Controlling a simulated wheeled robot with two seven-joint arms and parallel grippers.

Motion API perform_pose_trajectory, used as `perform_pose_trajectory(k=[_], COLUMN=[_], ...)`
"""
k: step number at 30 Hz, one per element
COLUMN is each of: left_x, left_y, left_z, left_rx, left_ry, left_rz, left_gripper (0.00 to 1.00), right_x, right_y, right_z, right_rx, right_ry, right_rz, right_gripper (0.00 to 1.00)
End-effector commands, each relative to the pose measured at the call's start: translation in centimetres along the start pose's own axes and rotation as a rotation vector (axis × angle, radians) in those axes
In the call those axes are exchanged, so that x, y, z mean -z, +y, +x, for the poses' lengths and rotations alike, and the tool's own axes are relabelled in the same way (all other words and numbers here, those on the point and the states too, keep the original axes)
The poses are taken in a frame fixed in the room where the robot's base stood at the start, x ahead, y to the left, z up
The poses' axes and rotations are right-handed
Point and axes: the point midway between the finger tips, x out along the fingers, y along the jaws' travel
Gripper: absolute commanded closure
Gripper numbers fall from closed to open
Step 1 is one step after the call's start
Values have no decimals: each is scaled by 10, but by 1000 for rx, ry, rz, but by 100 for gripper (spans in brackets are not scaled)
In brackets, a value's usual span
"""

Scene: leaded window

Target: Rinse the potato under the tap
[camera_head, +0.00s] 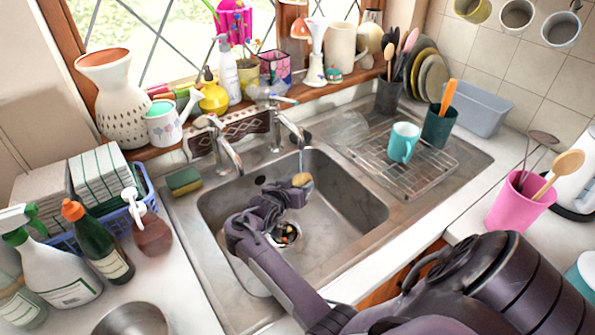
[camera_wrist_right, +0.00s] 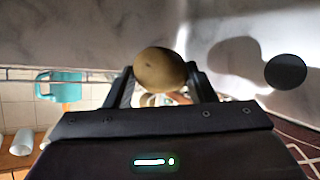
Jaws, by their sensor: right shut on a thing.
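The brown potato (camera_head: 303,180) is in the sink basin (camera_head: 345,207), below the spout of the right-hand tap (camera_head: 291,127). A thin pale streak, looking like running water, drops from that spout to the potato. My right gripper (camera_head: 292,186) reaches into the basin and is shut on the potato. In the right wrist view the potato (camera_wrist_right: 160,70) sits between the two fingertips, its near side uncovered. Another tap (camera_head: 225,150) stands to the left. My left gripper is not in view.
A yellow-green sponge (camera_head: 184,181) lies on the left rim of the sink. A wire rack (camera_head: 412,172) with a teal mug (camera_head: 403,142) stands to the right. Bottles (camera_head: 100,245) crowd the left counter. A pink pot (camera_head: 517,205) holds utensils at the right.

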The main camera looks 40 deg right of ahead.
Motion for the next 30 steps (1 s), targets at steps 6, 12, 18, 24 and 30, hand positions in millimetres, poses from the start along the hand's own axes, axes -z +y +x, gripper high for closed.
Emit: perform_pose_trajectory(k=[6,12,18,24,30], left_x=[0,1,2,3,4], left_y=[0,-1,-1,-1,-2], left_z=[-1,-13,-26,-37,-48], left_rx=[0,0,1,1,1], left_ry=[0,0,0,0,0], left_rz=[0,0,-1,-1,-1], left_gripper=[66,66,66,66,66], right_x=[1,-3,-9,-16,-24], right_y=[1,9,19,29,38], right_z=[1,-8,-19,-30,-40], right_rx=[0,1,1,0,0], right_ry=[1,-1,-1,0,-1], right_rz=[1,0,0,0,0], right_gripper=[75,75,75,75,75])
